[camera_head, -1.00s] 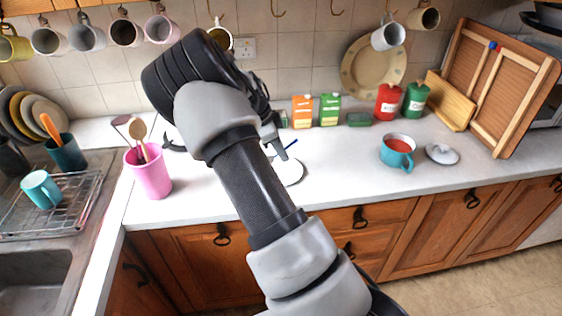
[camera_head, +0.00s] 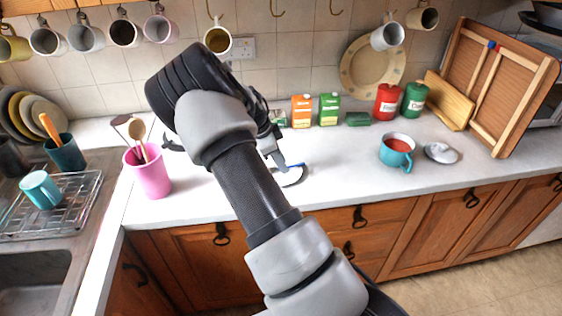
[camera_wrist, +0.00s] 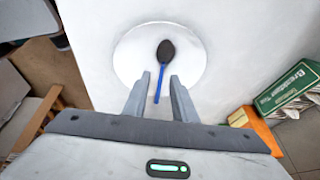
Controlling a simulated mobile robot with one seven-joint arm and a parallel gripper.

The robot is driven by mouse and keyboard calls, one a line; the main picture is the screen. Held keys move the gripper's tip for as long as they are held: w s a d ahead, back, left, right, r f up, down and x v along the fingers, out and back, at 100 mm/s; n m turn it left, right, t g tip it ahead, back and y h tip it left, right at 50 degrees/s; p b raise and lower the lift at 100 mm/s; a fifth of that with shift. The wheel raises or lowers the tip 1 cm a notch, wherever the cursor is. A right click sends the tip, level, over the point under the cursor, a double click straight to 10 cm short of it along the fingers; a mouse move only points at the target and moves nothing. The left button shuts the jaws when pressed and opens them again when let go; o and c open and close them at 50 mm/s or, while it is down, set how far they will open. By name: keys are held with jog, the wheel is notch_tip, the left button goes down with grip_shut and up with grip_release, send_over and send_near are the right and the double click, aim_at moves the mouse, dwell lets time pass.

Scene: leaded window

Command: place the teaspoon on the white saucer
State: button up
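The white saucer (camera_head: 288,179) lies on the worktop, partly hidden by my arm in the head view. In the wrist view the saucer (camera_wrist: 130,55) shows as a full round disc. The teaspoon has a dark bowl (camera_wrist: 166,50) and a blue handle (camera_wrist: 158,88). Its bowl shows near the middle of the saucer, and the handle runs toward the saucer's near rim. My gripper (camera_wrist: 160,77) is open, with one finger on each side of the handle and a gap on both sides. The spoon's blue handle also shows in the head view (camera_head: 296,165), just beside my fingertips.
An orange carton (camera_head: 302,111) and a green carton (camera_head: 329,109) stand behind the saucer. A pink pot of utensils (camera_head: 148,172) stands to the left, and a teal pan (camera_head: 397,151) with red contents to the right. The worktop between saucer and pan is clear.

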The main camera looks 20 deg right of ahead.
jog(key=shift+r, duration=0.1)
jog(key=v, duration=1.2)
jog(key=s+a+r+n+t+y, duration=0.1)
jog(key=s+a+r+n+y, duration=0.4)
jog(key=s+r, duration=0.4)
jog(key=s+a+r+n+t, duration=0.1)
jog(key=s+a+r+n, duration=0.1)
jog(key=s+n, duration=0.3)
jog(key=s+a+r+n+t, duration=0.2)
jog(key=s+n, duration=0.3)
jog(key=s, duration=0.5)
jog(key=s+a+r+n+t, duration=0.1)
jog(key=s+a+r+n, duration=0.2)
jog(key=s+n, duration=0.2)
jog(key=shift+s+a+r+n+t, duration=0.25)
jog(key=shift+s+n+t, duration=0.15)
jog(key=shift+s, duration=0.75)
jog(key=shift+d, duration=0.15)
